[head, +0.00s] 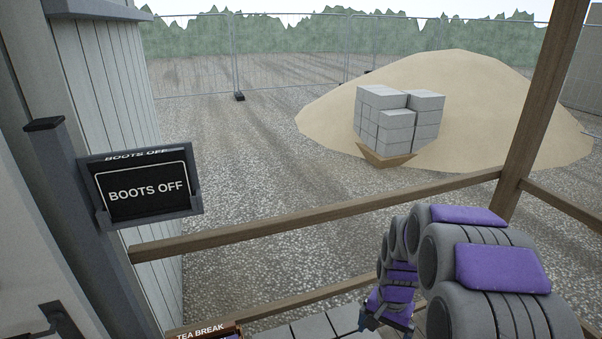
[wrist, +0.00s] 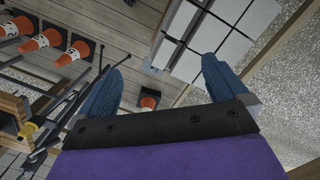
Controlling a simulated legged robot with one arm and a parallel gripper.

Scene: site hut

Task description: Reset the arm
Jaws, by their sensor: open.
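My gripper (wrist: 165,85) shows in the wrist view with its two blue fingers spread apart and nothing between them that it holds. It hangs over the plank floor, and pale slabs lie below and beyond the fingers. In the head view my purple and grey arm comes in from the lower right and bends down, with its end (head: 387,322) low in front of the wooden rail. The fingertips are hard to make out there.
Wooden rails (head: 330,213) and a post (head: 540,100) bound the porch. A BOOTS OFF sign (head: 146,189) hangs at left. Beyond are gravel, a sand heap (head: 480,80) and grey blocks (head: 395,120). The wrist view shows several orange cones (wrist: 75,52) and a wooden crate (wrist: 15,105).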

